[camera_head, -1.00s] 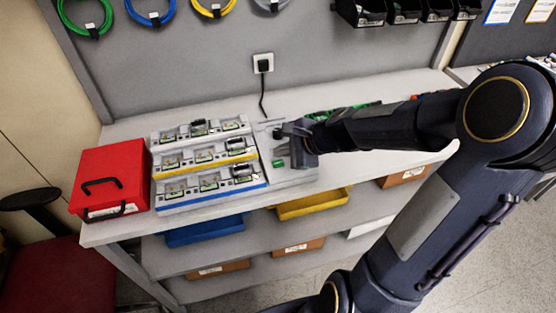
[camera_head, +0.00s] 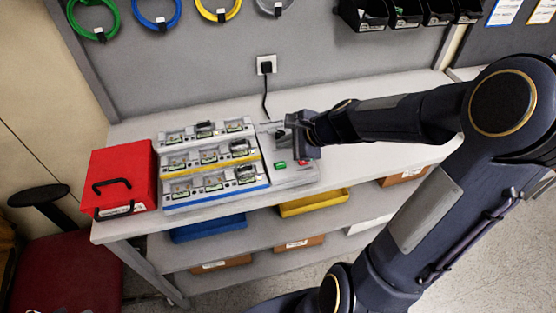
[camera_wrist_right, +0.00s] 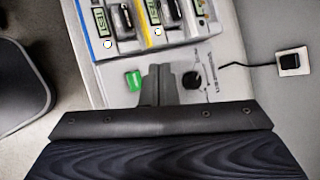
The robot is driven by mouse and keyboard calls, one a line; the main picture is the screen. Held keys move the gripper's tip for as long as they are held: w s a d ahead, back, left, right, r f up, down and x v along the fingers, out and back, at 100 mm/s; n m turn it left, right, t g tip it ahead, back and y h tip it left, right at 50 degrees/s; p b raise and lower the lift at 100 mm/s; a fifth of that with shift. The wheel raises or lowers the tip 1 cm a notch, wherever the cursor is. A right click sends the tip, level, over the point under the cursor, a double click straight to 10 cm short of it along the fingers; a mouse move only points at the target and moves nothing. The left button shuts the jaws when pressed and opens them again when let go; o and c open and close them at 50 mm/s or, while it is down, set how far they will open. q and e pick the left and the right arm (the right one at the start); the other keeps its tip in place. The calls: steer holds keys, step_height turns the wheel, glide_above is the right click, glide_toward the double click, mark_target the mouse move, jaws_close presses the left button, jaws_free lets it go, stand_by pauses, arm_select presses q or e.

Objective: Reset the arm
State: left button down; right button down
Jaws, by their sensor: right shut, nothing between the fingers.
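My right gripper (camera_head: 278,127) is shut and empty above the grey test panel (camera_head: 290,178) on the workbench. In the right wrist view the closed fingers (camera_wrist_right: 160,72) point at the panel, between a green button (camera_wrist_right: 134,80) and a black round knob (camera_wrist_right: 192,81). In the head view the green button (camera_head: 280,165) shows below the gripper, with a red part (camera_head: 303,163) to its right. Whether the fingers touch the panel cannot be told. My left gripper is not in view.
A black plug (camera_head: 266,67) sits in the wall socket. Blue (camera_head: 208,228) and yellow (camera_head: 314,202) trays lie on the shelf below.

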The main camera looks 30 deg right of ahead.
steer(key=s+a+r+n+g, duration=0.1)
steer(key=s+a+r+n, duration=0.55)
steer(key=s+n, duration=0.45)
steer(key=s+a+f+n+g, duration=0.1)
steer(key=s+f+n, duration=0.1)
steer(key=s+n, duration=0.6)
steer(key=shift+s+a+n+g+h, duration=0.3)
steer(key=shift+s+n, duration=0.1)
steer(key=shift+s, duration=0.65)
